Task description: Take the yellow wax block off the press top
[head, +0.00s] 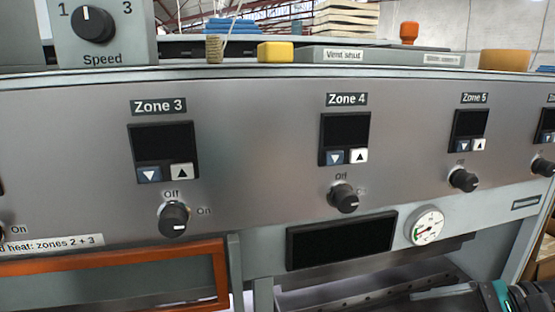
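The yellow wax block (275,52) sits on the press top (150,75), near its front edge and left of a flat grey box labelled "Vent shut" (345,55). Its right end is against or very close to that box. A dark part with a teal ring, apparently my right arm, enters at the bottom right corner, well below and to the right of the block. The fingers of my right gripper cannot be made out there. My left gripper is not in view.
The press front (250,120) carries zone displays, knobs and a round gauge (424,226). On top stand a Speed control box (105,35), a small brush-like item (215,48), an orange-handled item (409,32) and a tan block (503,60). An orange-framed window (110,257) is lower left.

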